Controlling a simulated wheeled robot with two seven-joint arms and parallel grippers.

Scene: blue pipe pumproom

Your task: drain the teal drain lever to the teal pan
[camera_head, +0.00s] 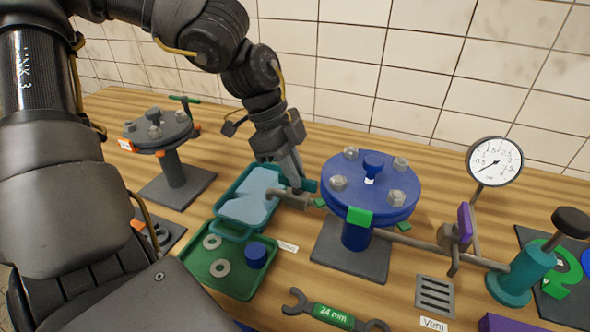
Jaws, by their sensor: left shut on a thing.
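The teal pan (226,221) lies on the wooden table left of the blue flanged vessel (371,190), with pale blue liquid or lining inside. A grey drain spout (290,201) reaches from the vessel side over the pan's right edge. The teal drain lever (309,185) shows beside the spout, partly hidden by my left gripper (297,183). My left gripper points down from above and is shut on the lever. Its fingertips are partly hidden, so the exact grip is unclear. My right gripper is not in view.
A green tray (225,283) with washers and a blue cap stands in front of the pan. A 24 mm wrench (334,314) lies at the front. A grey flanged stand (175,165) is behind left; a gauge (494,162), purple-handled valve (465,225) and teal pump (522,272) are right.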

